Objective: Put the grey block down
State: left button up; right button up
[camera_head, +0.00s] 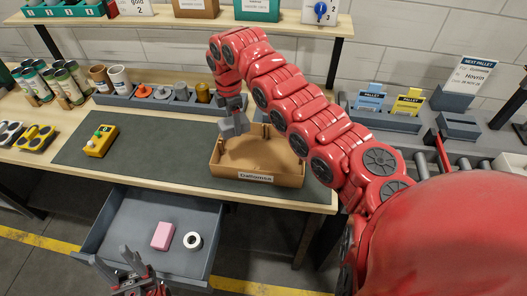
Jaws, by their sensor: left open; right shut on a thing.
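The grey block (233,126) hangs at the end of my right gripper (233,106), which is shut on it. The block is tilted and shows over the back left part of an open cardboard box (256,179) labelled "Dallonica". I cannot tell how high it is above the box floor. My red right arm reaches in from the right and hides part of the box's right side. My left gripper (122,266) is open and empty at the lower left, in front of the open drawer.
The grey drawer (125,231) holds a pink block (163,236) and a white roll (193,240). A yellow device (101,141) stands on the dark mat (160,152), which is otherwise mostly clear. Cups, cans and a tool holder line the back left.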

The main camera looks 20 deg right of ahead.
aim_at(239, 155)
jog(key=n, duration=0.5)
jog(key=shift+s+d+f+n+p, duration=0.1)
jog(key=shift+f+n+p, duration=0.25)
jog(key=shift+n, duration=0.05)
jog(key=n, duration=0.4)
jog(key=shift+s+d+f+n, duration=0.1)
jog(key=shift+d+f+n, duration=0.05)
jog(key=shift+f+n, duration=0.25)
jog(key=shift+f+n+p, duration=0.1)
jog(key=shift+n+p, duration=0.2)
jog(key=shift+p, duration=0.1)
notch_tip(239, 155, down, 10)
jog(key=p, duration=0.3)
jog(key=shift+r+p, duration=0.2)
jog(key=shift+p, duration=0.15)
jog(key=shift+f, duration=0.3)
jog(key=o, duration=1.3)
jog(key=shift+r, duration=0.15)
